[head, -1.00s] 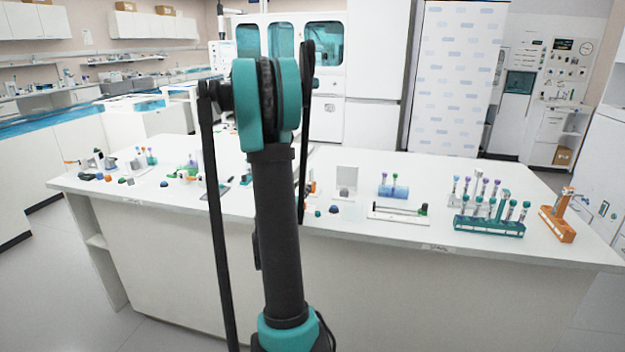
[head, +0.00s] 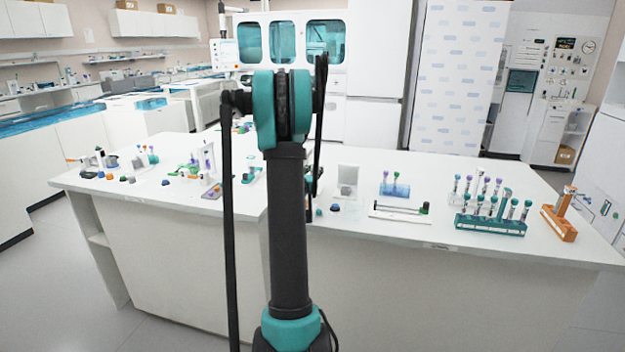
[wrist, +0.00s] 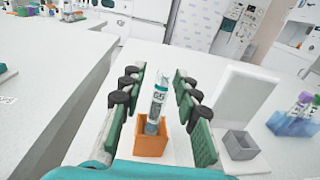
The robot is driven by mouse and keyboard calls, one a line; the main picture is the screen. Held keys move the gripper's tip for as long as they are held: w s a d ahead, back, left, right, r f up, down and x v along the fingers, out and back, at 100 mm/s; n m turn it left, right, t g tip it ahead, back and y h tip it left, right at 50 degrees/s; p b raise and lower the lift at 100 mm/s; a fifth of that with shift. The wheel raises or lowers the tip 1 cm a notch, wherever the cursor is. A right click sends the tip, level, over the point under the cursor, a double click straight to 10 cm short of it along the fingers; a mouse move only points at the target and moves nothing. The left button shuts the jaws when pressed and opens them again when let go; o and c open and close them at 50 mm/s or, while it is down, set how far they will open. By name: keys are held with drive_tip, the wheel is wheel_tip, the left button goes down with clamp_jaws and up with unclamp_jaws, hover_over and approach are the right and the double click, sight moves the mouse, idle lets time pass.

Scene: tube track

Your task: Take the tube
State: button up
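In the wrist view a clear tube (wrist: 156,108) with a grey-teal top and a printed label stands nearly upright in a small orange holder (wrist: 150,145). My gripper (wrist: 158,88) is open, with one green-padded finger on the left of the tube and the other on the right. Gaps show on both sides, so neither finger appears to touch it. In the head view my own arm hides my gripper and this tube.
In the head view a teal rack (head: 490,225) of several tubes and an orange stand (head: 559,222) are at the right.

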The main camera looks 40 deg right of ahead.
drive_tip(key=shift+x, duration=0.95)
clamp_jaws()
wheel_tip(320, 180, up, 20)
idle(0.5)
